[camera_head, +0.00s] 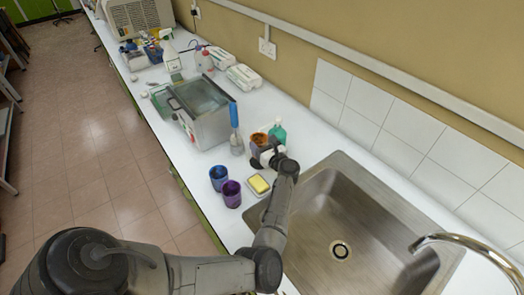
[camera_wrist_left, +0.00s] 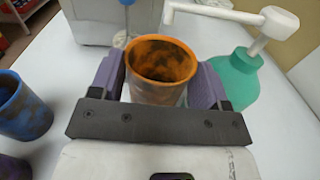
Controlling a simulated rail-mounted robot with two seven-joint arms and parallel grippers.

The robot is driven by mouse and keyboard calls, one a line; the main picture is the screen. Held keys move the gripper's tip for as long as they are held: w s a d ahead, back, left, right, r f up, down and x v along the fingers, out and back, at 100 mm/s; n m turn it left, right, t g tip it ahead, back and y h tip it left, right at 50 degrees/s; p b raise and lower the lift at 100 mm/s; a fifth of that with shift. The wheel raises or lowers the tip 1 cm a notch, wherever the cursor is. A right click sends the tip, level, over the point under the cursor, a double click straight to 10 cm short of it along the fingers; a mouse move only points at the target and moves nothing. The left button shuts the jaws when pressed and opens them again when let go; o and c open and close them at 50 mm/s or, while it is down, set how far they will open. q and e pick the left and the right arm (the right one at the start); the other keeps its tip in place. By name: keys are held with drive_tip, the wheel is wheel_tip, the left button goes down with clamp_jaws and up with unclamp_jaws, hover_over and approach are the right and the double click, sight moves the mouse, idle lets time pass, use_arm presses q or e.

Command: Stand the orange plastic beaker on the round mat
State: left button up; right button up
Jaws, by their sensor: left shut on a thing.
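The orange plastic beaker (camera_wrist_left: 160,70) stands upright between the two purple-padded fingers of my left gripper (camera_wrist_left: 158,85) in the left wrist view. The gripper is shut on it. In the head view the beaker (camera_head: 259,139) shows at the end of my left arm, on or just above the white counter near the sink; I cannot tell which. My left gripper (camera_head: 264,149) partly hides it there. I cannot make out the round mat in either view. My right gripper is not in view.
A green pump bottle (camera_wrist_left: 235,75) stands close right of the beaker. A blue cup (camera_head: 218,176), a purple cup (camera_head: 232,193) and a yellow sponge on a dish (camera_head: 259,184) stand nearer. A metal bath (camera_head: 203,110) and blue-handled brush (camera_head: 234,118) are left. The sink (camera_head: 340,215) is right.

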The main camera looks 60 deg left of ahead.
use_arm(q)
drive_tip(key=shift+f, duration=2.05)
drive_tip(key=shift+f+b, duration=0.35)
drive_tip(key=shift+b, duration=0.3)
drive_tip(key=o, duration=0.7)
drive_tip(key=shift+r, duration=0.1)
